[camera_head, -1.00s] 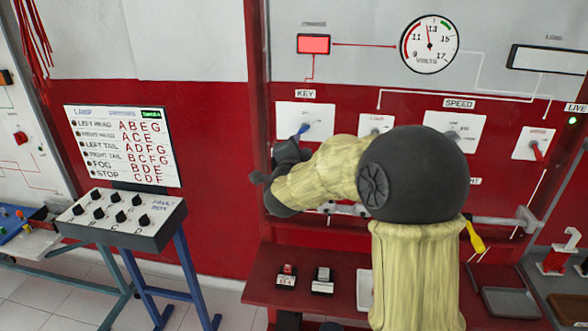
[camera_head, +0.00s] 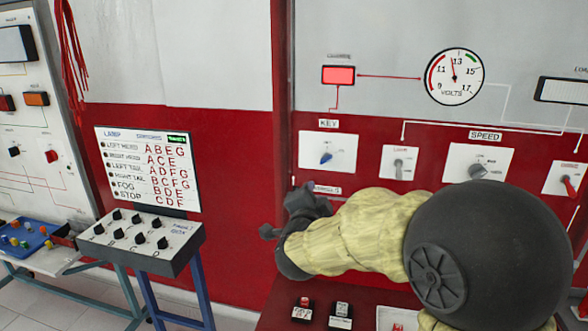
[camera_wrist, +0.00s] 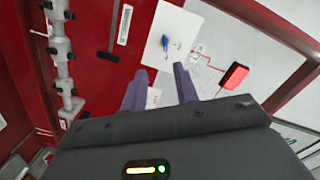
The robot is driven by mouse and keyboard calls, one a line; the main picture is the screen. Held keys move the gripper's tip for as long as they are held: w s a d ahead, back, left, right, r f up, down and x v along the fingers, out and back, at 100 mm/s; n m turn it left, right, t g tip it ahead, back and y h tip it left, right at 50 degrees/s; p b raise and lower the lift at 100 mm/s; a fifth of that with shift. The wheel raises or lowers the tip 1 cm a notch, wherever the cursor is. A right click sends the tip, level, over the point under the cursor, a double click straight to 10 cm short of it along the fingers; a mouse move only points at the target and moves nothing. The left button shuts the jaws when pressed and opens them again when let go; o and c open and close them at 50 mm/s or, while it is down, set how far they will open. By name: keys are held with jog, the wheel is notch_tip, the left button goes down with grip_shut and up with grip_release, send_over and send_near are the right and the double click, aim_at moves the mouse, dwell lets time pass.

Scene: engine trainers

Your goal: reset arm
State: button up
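My arm, with yellowish sleeves and dark joints, reaches across the red panel in the head view. My gripper (camera_wrist: 160,92) shows in the wrist view with its two purple-grey fingers apart and nothing between them. Beyond the fingertips is the white key plate with its blue key switch (camera_wrist: 166,43), which my gripper does not touch. In the head view the blue key switch (camera_head: 326,158) sits under the KEY label, above and to the right of my dark wrist. The fingers are hard to make out in the head view.
A red lamp (camera_head: 338,75) and a volts gauge (camera_head: 454,77) are on the upper panel. The lamp fault box (camera_head: 141,243) stands at left on blue legs. Small switch blocks (camera_head: 303,309) sit on the red shelf below my arm. A metal rail (camera_wrist: 62,52) is left of my gripper.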

jog(key=s+d+f+n+g+y+p, duration=0.2)
jog(key=s+f+n+g, duration=0.5)
jog(key=s, duration=0.5)
jog(key=s+d+f+n+g+y+p, duration=0.2)
jog(key=s+f+n+g, duration=0.5)
jog(key=s, duration=0.4)
jog(key=d+f+p, duration=0.1)
jog(key=p, duration=0.1)
jog(key=shift+s+d+f+y+p, duration=0.15)
jog(key=shift+s+d+y+p, duration=0.1)
jog(key=shift+s+y+p, duration=0.1)
jog(key=shift+d, duration=0.1)
